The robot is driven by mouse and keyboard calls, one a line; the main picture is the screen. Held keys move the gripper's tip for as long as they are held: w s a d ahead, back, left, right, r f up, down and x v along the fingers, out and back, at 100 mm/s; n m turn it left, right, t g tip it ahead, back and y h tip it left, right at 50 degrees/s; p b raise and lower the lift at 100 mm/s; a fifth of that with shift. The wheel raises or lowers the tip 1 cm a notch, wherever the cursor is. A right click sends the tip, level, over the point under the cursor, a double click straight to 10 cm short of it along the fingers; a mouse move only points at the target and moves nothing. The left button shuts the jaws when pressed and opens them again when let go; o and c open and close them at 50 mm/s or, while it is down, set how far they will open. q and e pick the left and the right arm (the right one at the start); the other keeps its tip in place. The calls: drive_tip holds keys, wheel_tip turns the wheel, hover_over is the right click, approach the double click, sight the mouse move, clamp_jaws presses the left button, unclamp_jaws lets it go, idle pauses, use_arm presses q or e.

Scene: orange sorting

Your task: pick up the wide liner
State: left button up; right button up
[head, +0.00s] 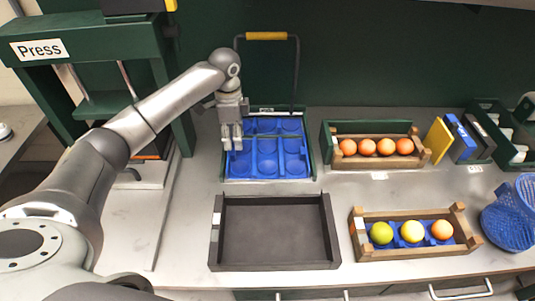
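A wide blue liner (267,146) with several round cups lies in a green-edged holder (223,172) at the back middle of the counter. My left gripper (233,148) points down over the liner's left side. Its two fingers are close together, with the tips at or just above the liner. I cannot tell whether they touch or grip it. The fingers hide a small part of the liner's left cups. My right gripper is not in view.
An empty dark tray (275,231) lies in front of the liner. A back crate (345,161) holds several oranges; a front crate (392,261) holds three fruits. A blue basket (509,222) and upright panels (438,140) stand right. A tall handle (297,75) rises behind the liner.

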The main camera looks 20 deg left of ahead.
sight(234, 152)
use_arm(q)
drive_tip(key=shift+w+a+f, duration=0.1)
drive_tip(key=shift+w+f, duration=0.05)
drive_tip(key=shift+f, duration=0.6)
wheel_tip(234, 152, down, 4)
drive_tip(key=shift+a+f+p, duration=0.15)
drive_tip(key=shift+p, duration=0.9)
drive_tip(key=shift+f, duration=0.35)
drive_tip(key=shift+c, duration=0.5)
drive_tip(key=c, duration=0.7)
clamp_jaws()
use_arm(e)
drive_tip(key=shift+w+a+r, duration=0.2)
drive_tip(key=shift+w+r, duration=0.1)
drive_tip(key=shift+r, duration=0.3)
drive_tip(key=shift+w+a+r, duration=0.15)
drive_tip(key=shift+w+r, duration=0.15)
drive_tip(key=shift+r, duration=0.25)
